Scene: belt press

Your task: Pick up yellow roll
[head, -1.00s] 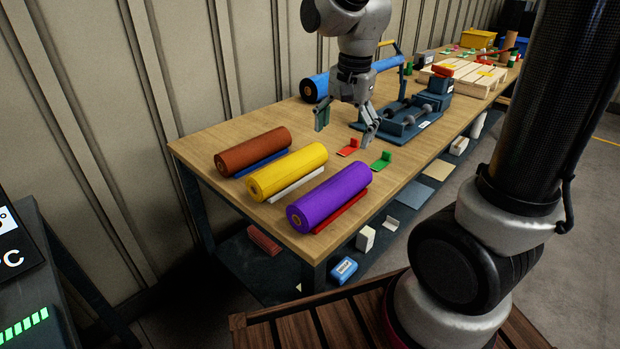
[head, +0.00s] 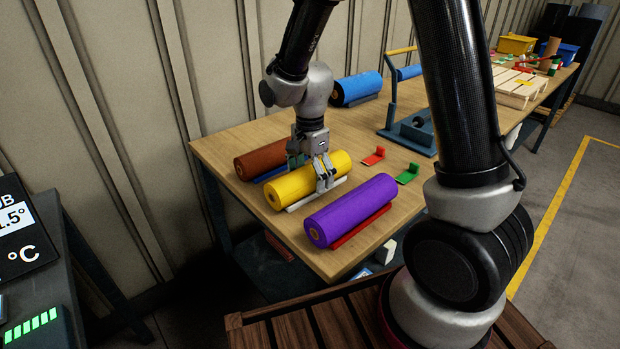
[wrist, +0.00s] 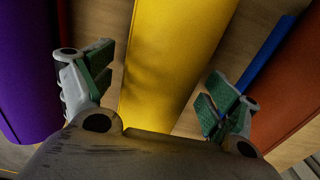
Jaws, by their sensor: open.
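The yellow roll (head: 294,183) lies on the wooden table between the brown roll (head: 257,158) and the purple roll (head: 350,211). My gripper (head: 312,176) is right over the yellow roll, pointing down. In the wrist view the yellow roll (wrist: 172,60) runs between the two spread fingers of my gripper (wrist: 158,88), with the purple roll (wrist: 28,70) on the left and the brown roll (wrist: 290,90) on the right. The fingers stand apart on either side of the yellow roll. I cannot tell whether they touch it.
A white strip (head: 300,203), a red strip (head: 362,226) and a blue strip (wrist: 270,52) lie beside the rolls. Red (head: 374,156) and green (head: 408,174) brackets sit to the right. A blue roll (head: 357,88) and the press (head: 412,131) stand farther back on the table (head: 225,148).

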